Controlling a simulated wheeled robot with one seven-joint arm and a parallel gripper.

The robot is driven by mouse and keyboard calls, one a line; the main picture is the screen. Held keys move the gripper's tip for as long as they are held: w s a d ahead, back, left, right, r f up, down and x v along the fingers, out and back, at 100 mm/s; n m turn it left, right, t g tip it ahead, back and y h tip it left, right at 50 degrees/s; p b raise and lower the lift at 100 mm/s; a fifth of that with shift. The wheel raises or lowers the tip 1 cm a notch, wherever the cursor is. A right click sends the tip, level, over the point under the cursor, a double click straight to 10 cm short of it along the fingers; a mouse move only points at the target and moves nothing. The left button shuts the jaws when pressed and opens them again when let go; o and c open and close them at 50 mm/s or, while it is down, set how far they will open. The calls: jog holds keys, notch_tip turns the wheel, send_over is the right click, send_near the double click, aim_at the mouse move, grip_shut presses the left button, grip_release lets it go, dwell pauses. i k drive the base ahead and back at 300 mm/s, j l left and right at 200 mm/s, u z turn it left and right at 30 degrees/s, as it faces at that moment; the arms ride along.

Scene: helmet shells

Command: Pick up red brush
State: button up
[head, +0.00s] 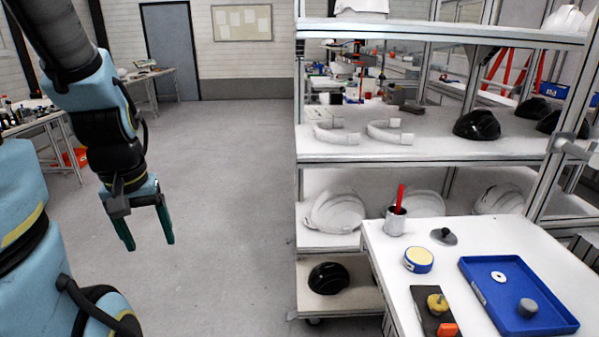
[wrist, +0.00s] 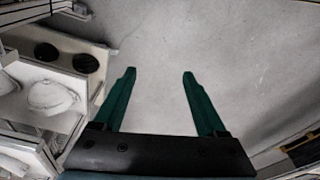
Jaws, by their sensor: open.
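The red brush (head: 400,197) stands in a small white can (head: 394,222) at the back left corner of the white table. Its red handle sticks up out of the can; its lower end is hidden inside. My gripper (head: 149,246) is open and empty, hanging fingers down over the bare floor, well to the left of the table. In the wrist view my gripper (wrist: 160,75) shows two green fingers spread apart with only floor between them. The brush does not show in the wrist view.
The white table (head: 385,262) also bears a blue tray (head: 479,293), a yellow and blue round thing (head: 418,260) and a dark board (head: 430,318). A shelf rack (head: 340,150) with helmet shells stands behind the table. The floor between my gripper and the rack is clear.

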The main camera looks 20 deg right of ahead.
aim_at(402, 187)
jog(key=i+z, duration=0.1)
jog(key=z, duration=0.65)
jog(key=i+j+z, duration=0.1)
jog(key=i+z, duration=0.3)
jog(key=i+j+z, duration=0.25)
jog(key=i+z, duration=0.2)
jog(key=i+j+z, duration=0.1)
jog(key=i+j, duration=0.6)
